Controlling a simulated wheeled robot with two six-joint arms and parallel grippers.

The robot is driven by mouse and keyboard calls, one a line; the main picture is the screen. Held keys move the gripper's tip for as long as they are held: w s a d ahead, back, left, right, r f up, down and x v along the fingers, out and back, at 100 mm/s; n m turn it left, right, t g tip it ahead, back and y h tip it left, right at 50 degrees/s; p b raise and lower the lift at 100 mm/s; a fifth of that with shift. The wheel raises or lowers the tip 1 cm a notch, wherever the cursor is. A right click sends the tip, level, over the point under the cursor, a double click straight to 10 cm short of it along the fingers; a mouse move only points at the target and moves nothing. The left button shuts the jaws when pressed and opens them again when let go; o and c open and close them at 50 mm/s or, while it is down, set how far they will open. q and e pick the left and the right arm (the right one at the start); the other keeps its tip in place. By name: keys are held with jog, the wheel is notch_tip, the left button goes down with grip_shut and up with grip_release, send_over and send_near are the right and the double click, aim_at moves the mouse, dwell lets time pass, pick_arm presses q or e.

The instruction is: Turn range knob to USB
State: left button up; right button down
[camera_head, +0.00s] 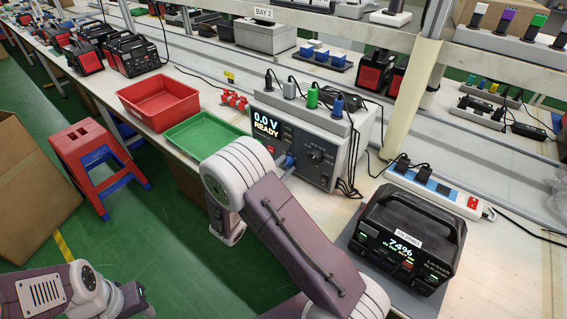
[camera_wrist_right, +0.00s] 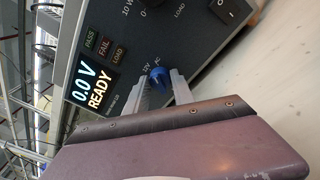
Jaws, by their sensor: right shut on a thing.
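The tester (camera_head: 318,150) is a grey box on the bench, with a dark front panel and a display reading 0.0 V READY. My right gripper (camera_head: 284,163) is at the lower left of that panel. In the right wrist view its two pale fingers (camera_wrist_right: 163,84) are shut on the small blue range knob (camera_wrist_right: 160,76), one on each side. Labels that look like 12V and AC show beside the knob. The knob's pointer and the USB mark cannot be made out. My left gripper (camera_head: 138,299) is at the bottom left, away from the bench; its jaws are unclear.
A black power station (camera_head: 405,240) reading 74% stands on the right, near a white power strip (camera_head: 435,188). A green tray (camera_head: 205,132) and a red bin (camera_head: 158,100) lie left of the tester. Another dark knob (camera_head: 317,155) is on the panel. Cables hang at its right.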

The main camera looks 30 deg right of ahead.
jog(key=n+p, duration=0.5)
jog(key=n+g+p, duration=0.1)
jog(key=n+p, duration=0.1)
jog(key=shift+w+r+n+p, duration=0.1)
jog(key=shift+r+n+p, duration=0.25)
jog(key=shift+n+p, duration=0.05)
jog(key=n+p, duration=0.2)
jog(key=n, duration=0.1)
jog(key=shift+w+a+g, duration=0.1)
jog(key=shift+g, duration=0.3)
jog(key=shift+f+n+g+p, duration=0.2)
jog(key=shift+n+g+p, duration=0.1)
jog(key=shift+n+p, duration=1.05)
jog(key=shift+n, duration=0.35)
jog(key=c, duration=1.1)
grip_release()
jog(key=shift+w, duration=0.1)
